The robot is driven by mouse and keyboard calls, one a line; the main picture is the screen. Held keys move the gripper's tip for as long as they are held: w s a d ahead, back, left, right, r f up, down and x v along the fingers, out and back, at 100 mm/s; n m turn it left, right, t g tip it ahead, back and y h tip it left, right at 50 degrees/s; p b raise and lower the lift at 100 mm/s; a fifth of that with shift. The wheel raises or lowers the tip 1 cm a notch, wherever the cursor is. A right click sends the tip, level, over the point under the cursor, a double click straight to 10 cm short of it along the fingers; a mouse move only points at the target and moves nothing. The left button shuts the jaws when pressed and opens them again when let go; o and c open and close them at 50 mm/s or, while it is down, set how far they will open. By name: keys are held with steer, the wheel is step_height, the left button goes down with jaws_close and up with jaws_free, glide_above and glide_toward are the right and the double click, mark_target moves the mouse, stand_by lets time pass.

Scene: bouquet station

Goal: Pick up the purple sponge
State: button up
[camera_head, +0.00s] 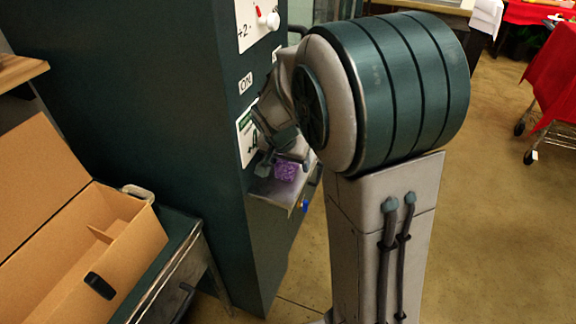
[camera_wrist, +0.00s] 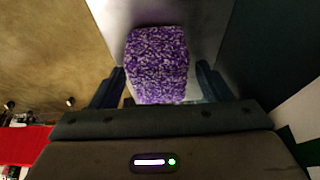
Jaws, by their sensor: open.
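The purple sponge (camera_head: 286,171) lies on a small grey metal shelf (camera_head: 270,190) on the side of the dark green cabinet. In the wrist view the purple sponge (camera_wrist: 157,64) is a speckled block between the two dark fingers. My gripper (camera_wrist: 160,88) is open, with one finger on each side of the sponge. I cannot tell whether either finger touches it. In the head view my gripper (camera_head: 285,160) is small and partly hidden by my arm, just by the sponge.
The dark green cabinet (camera_head: 130,90) stands directly beside the shelf and rises above it. An open cardboard box (camera_head: 140,235) sits on a low table at the left. A cart with a red cloth (camera_head: 560,70) stands at the far right. The floor between is clear.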

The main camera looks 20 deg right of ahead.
steer(key=c, duration=1.1)
steer(key=shift+o, duration=0.2)
steer(key=shift+r, duration=0.15)
step_height(320, 180, up, 4)
steer(key=shift+r, duration=0.1)
steer(key=s+d+r, duration=0.6)
steer(key=s+d, duration=0.1)
steer(key=s, duration=0.2)
steer(key=shift+s+r+b, duration=0.2)
steer(key=shift+r+b, duration=0.1)
steer(key=shift+b, duration=0.1)
steer(key=shift+d, duration=0.1)
steer(key=o, duration=0.4)
steer(key=c, duration=0.3)
